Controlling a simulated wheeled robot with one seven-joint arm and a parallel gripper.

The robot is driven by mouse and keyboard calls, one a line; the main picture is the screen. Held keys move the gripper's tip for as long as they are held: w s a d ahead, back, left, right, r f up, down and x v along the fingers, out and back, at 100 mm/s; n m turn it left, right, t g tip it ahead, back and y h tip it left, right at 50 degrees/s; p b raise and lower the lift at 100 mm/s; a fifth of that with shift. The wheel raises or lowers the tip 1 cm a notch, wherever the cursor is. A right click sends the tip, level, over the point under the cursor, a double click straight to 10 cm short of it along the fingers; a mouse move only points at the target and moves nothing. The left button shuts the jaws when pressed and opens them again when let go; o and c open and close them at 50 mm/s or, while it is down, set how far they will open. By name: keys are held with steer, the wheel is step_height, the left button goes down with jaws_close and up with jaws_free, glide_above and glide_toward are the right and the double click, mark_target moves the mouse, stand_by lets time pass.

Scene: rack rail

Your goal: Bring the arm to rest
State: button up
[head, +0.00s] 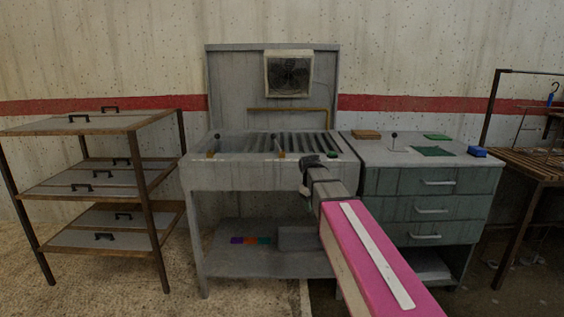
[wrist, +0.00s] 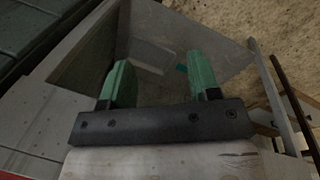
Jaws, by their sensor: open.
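My arm (head: 370,258), pink with a pale strip on top, reaches from the lower right of the head view toward the grey workbench (head: 262,178). My gripper (head: 308,190) hangs at the bench's front edge, near its right end, and its fingertips are small and dark there. In the wrist view my gripper (wrist: 160,85) shows two green fingers set well apart with nothing between them. I cannot tell from these frames whether the gripper touches the bench.
A rack (head: 99,126) with lidded shelves stands at the left. A slatted wooden table (head: 540,161) stands at the far right. Open floor (head: 95,290) lies at the lower left.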

steer(key=s+d+f+m+y, duration=0.1)
steer(key=s+d+f+m, duration=0.2)
steer(key=s+f, duration=0.6)
steer(key=s+d+f+m+g, duration=0.1)
steer(key=s+d+f+m, duration=0.2)
steer(key=s+f, duration=0.7)
steer(key=shift+s+f+y, duration=0.15)
steer(key=shift+s+y, duration=0.25)
steer(key=shift+s, duration=0.45)
